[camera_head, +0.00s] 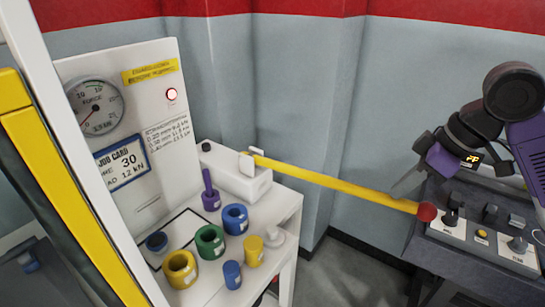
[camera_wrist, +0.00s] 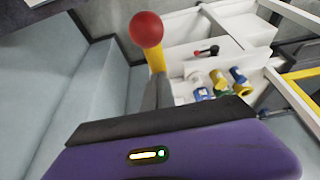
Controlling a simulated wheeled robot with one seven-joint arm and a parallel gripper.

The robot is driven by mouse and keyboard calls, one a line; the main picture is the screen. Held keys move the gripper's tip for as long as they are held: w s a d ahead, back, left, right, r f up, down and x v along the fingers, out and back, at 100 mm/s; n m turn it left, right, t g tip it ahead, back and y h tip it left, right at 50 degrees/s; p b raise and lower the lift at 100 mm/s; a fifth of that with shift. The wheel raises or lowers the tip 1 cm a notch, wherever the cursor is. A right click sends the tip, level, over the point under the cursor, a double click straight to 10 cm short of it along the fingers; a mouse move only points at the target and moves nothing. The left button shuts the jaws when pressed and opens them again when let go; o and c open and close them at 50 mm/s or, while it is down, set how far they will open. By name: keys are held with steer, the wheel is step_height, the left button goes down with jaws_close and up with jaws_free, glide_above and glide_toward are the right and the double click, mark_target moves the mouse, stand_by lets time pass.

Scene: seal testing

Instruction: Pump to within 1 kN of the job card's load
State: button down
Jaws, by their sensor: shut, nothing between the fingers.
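The job card (camera_head: 122,162) on the white panel reads 30 on one line and a load of 12 kN. The round force gauge (camera_head: 95,106) has its needle pointing to the lower left; its small figures are hard to read. A long yellow pump lever (camera_head: 340,186) runs from the white pump block (camera_head: 235,172) to a red ball (camera_head: 426,211) at its right end. My gripper (camera_head: 402,190) is shut and empty, just above and left of the ball. In the wrist view, the grey fingers (camera_wrist: 155,92) overlap the lever below the red ball (camera_wrist: 146,29); contact cannot be told.
Several coloured rings and cylinders, including a green ring (camera_head: 210,241) and a yellow ring (camera_head: 180,268), stand on the white bench (camera_head: 288,207). A red lamp (camera_head: 171,94) glows on the panel. A dark control console (camera_head: 480,240) with knobs stands at right, under my arm. Floor shows between bench and console.

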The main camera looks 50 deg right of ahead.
mark_target(406, 200)
step_height(406, 200, down, 10)
steer(key=b, duration=0.8)
steer(key=shift+s+f+b, duration=0.2)
steer(key=shift+s+b, duration=0.05)
steer(key=shift+b, duration=0.05)
steer(key=shift+r, duration=0.15)
steer(key=r+p, duration=1.2)
steer(key=r, duration=0.1)
steer(key=shift+w, duration=0.3)
steer(key=shift+s+f+b, duration=0.2)
steer(key=shift+f+b, duration=3.6)
steer(key=shift+f, duration=0.75)
steer(key=shift+f+b, duration=0.35)
steer(key=shift+b, duration=0.15)
steer(key=shift+s+f+b, duration=0.1)
steer(key=shift+f+b, duration=1.25)
steer(key=shift+f, duration=0.25)
